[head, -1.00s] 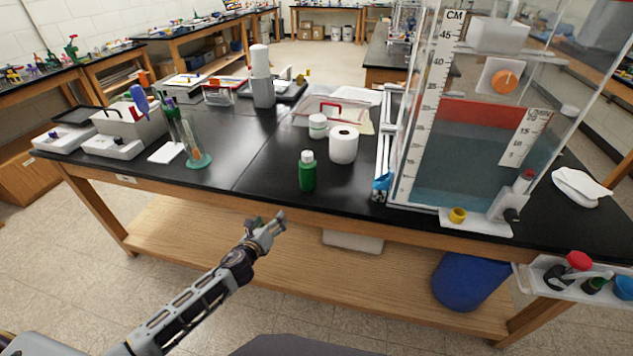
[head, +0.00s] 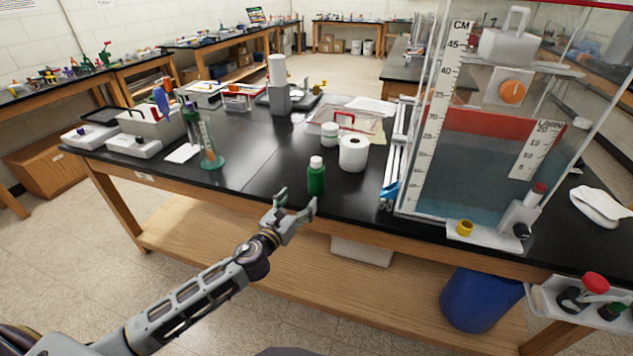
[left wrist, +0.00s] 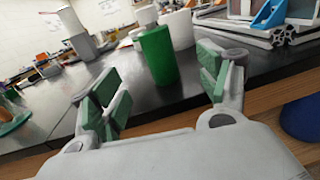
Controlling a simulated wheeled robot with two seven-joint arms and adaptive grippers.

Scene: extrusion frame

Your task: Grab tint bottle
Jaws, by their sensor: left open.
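The tint bottle (head: 316,178) is green with a white cap and stands upright near the front edge of the black bench. My left gripper (head: 297,202) is open and empty, just in front of the bottle and slightly lower left of it in the head view. In the left wrist view the bottle (left wrist: 159,56) stands ahead, between the spread green-padded fingers of the left gripper (left wrist: 160,88), with a gap on each side and no contact seen. My right gripper is not in view.
A white roll (head: 353,153) and a white-lidded jar (head: 330,133) stand just behind the bottle. A clear tank (head: 480,130) with a scale is to the right. A glass cylinder (head: 211,148) stands to the left. The bench top left of the bottle is clear.

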